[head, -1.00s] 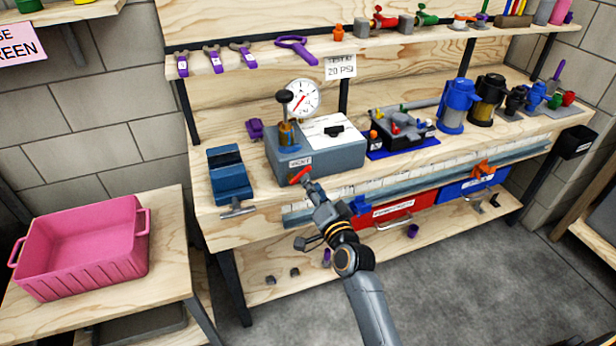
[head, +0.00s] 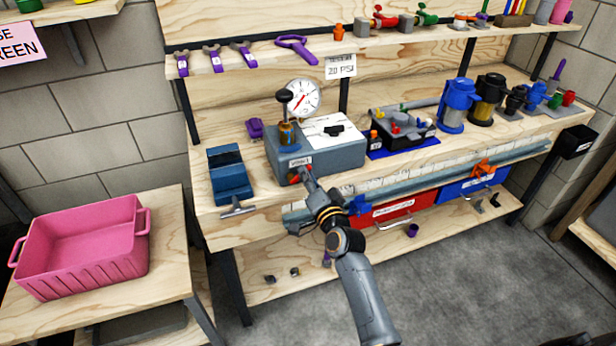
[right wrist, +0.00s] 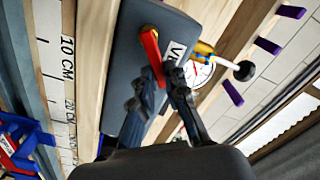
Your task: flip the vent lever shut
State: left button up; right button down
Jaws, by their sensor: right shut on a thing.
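The red vent lever (right wrist: 151,48) is on the front of the grey test box (head: 340,158), beside the vent label. In the head view, little of the lever shows behind my gripper. My right gripper (head: 306,176) is at the box front. In the right wrist view, its two fingers (right wrist: 163,78) are closed around the free end of the red lever. The lever's pivot end shows beyond the fingertips. My left gripper is not in view.
A round gauge (head: 302,97) and a black-knobbed pump handle (head: 284,96) stand at the box. A blue vise-like block (head: 229,178) is to its left, a blue tray (head: 405,150) with parts to its right. Red (head: 392,213) and blue bins hang below the bench edge.

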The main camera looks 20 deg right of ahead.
jog(key=shift+f, duration=0.1)
jog(key=shift+d+f+m+b, duration=0.15)
jog(key=shift+f+m, duration=0.25)
jog(key=shift+m, duration=0.85)
jog(key=shift+d+f+m+b, duration=0.2)
jog(key=shift+f+m, duration=0.25)
jog(key=shift+m, duration=0.85)
jog(key=shift+d+f+m+b, duration=0.15)
jog(key=shift+f+m, duration=0.25)
jog(key=shift+m, duration=0.85)
jog(key=c, duration=1.4)
grip_release()
jog(key=shift+o, duration=0.2)
jog(key=shift+s, duration=0.1)
jog(key=s, duration=1.2)
jog(key=shift+d, duration=0.15)
jog(key=shift+w, duration=0.1)
